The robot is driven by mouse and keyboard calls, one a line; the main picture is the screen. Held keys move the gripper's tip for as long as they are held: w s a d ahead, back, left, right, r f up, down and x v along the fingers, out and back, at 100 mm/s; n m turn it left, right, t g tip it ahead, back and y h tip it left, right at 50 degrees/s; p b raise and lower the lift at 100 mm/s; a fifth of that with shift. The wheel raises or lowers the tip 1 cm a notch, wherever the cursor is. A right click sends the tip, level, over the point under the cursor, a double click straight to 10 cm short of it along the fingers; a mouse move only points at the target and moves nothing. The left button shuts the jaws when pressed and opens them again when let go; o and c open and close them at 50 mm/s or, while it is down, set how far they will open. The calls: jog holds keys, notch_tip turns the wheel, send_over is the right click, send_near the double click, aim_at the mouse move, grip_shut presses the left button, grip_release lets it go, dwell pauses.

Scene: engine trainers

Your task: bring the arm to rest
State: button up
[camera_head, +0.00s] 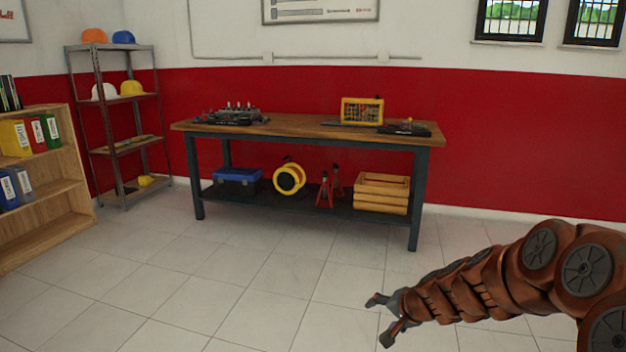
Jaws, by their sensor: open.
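My gripper (377,320) is in the lower right of the head view, at the end of my copper-coloured arm. Its two grey fingers are spread apart, with nothing between them. The arm reaches in from the right edge and points left, slightly downward. The gripper shows against the pale tiled floor (240,308), apart from any furniture.
A workbench (300,131) stands against the red wall, with engine parts (232,115) and a yellow-framed box (362,111) on top. A metal shelf (108,96) and a wooden bookcase (82,200) stand at the left. The floor in front of the bench is clear.

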jog(key=s+a+r+n+g+p, duration=0.2)
jog(key=s+a+r+n+p, duration=0.15)
jog(key=s+r, duration=0.4)
jog(key=s+a+r+n+g+p, duration=0.2)
jog(key=s+a+r+p, duration=0.25)
jog(key=s+r, duration=0.3)
jog(key=s+d+r+g+h+p, duration=0.1)
jog(key=s+d+r+p, duration=0.2)
jog(key=s, duration=0.5)
jog(key=s+d+r+n+g+h+p, duration=0.1)
jog(key=s+d+r+g+p, duration=0.1)
jog(key=s+r+p, duration=0.3)
jog(key=s+d+r+g+h+p, duration=0.2)
jog(key=s+d+r+p, duration=0.2)
jog(key=s, duration=0.8)
jog(key=shift+s+n, duration=0.35)
